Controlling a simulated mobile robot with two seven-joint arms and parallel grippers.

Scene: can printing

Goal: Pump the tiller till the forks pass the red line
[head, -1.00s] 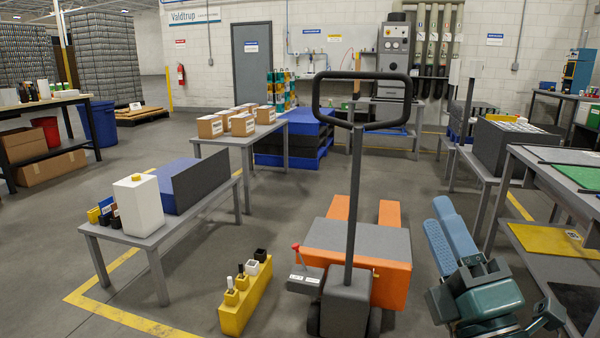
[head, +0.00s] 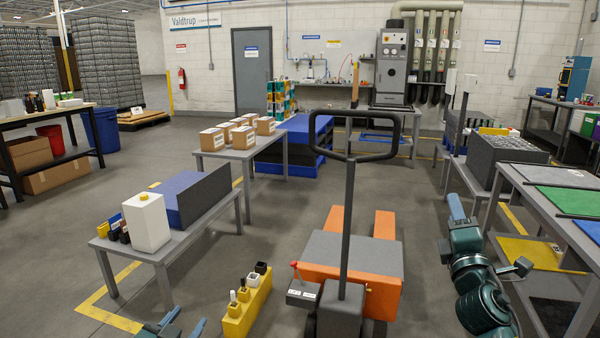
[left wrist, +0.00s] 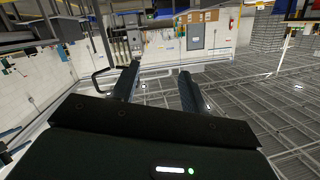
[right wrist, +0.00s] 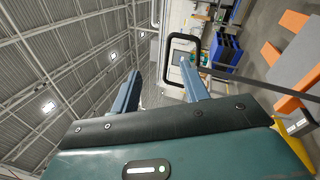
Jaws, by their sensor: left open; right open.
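No red line can be made out. My left gripper (head: 180,326) is open and empty at the bottom edge, left of the jack. My right gripper (head: 449,228) is open and empty, right of the jack and apart from the tiller. The loop handle shows beyond its fingers in the right wrist view (right wrist: 168,62).
A grey table (head: 180,248) with a white container (head: 146,222) is further left. Tables with trays (head: 530,175) stand at the right. Blue pallets (head: 300,140) lie behind.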

